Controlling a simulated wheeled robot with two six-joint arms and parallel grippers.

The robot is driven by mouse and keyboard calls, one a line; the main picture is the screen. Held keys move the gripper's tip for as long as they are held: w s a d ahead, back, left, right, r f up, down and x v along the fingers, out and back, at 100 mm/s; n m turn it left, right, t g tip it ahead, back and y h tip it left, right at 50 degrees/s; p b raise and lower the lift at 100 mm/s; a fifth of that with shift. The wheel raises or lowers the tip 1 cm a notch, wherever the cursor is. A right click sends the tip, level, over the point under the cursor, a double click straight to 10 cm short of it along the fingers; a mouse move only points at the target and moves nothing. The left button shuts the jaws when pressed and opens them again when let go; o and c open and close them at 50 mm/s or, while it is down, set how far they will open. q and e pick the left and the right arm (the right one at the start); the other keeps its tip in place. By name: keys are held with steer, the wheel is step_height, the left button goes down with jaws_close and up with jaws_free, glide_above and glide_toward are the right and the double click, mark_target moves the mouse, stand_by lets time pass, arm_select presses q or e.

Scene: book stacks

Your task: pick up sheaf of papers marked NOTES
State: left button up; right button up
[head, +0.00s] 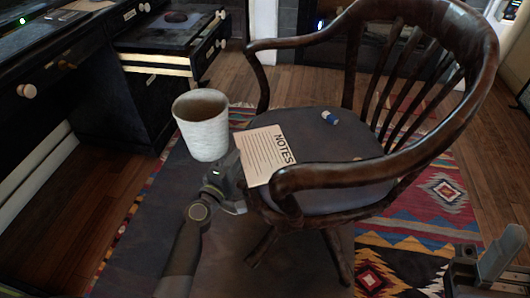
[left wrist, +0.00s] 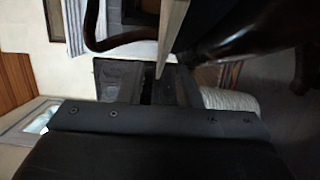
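The sheaf of papers marked NOTES (head: 265,155) is cream with printed lines. It lies on the dark seat of the wooden chair (head: 330,140), its left edge at the seat's left side. My left gripper (head: 232,182) is at that left edge. In the left wrist view, the sheaf shows edge-on as a thin pale strip (left wrist: 174,30) running down to the dark fingers (left wrist: 147,88). I cannot tell whether they are closed on it. My right gripper (head: 482,262) is at the lower right, open and empty, away from the chair.
A white wastebasket (head: 205,135) stands just left of my left gripper; its ribbed side also shows in the left wrist view (left wrist: 232,102). The chair's curved armrest (head: 335,175) is close on the right. A small blue-and-white object (head: 330,117) lies on the seat. A dark desk (head: 95,85) stands at left.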

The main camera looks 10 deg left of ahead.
arm_select(q)
steer(key=shift+x, duration=1.75)
jaws_close()
